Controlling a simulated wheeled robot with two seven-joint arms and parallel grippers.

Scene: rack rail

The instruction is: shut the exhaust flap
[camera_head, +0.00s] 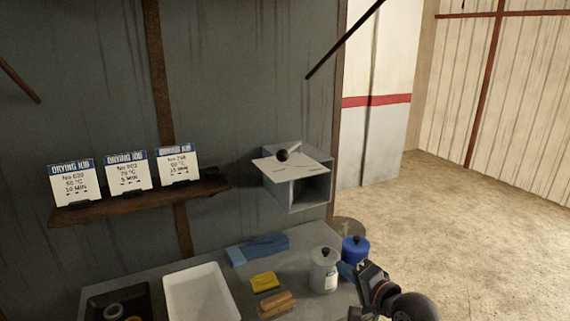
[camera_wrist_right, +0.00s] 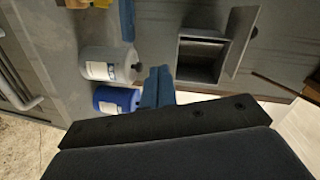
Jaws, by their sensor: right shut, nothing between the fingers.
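The exhaust flap (camera_head: 290,166) is a pale plate with a black knob (camera_head: 282,155), at the top of a grey box-shaped duct (camera_head: 311,194) on the dark wall. The flap stands raised and the duct's front opening shows dark below it. In the right wrist view the duct (camera_wrist_right: 201,56) is at upper right, its flap (camera_wrist_right: 241,38) standing out from one side. My right gripper (camera_head: 347,271) is low at the right, below the duct and apart from it, beside the canisters. Its blue fingers (camera_wrist_right: 158,87) are together and empty. My left gripper is not in view.
A grey canister (camera_head: 324,272) and a blue canister (camera_head: 355,250) stand close to my right gripper. The bench holds a white tray (camera_head: 200,294), a yellow sponge (camera_head: 264,282), a brown block (camera_head: 277,304) and a blue cloth (camera_head: 258,249). A shelf (camera_head: 140,203) with cards is at left.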

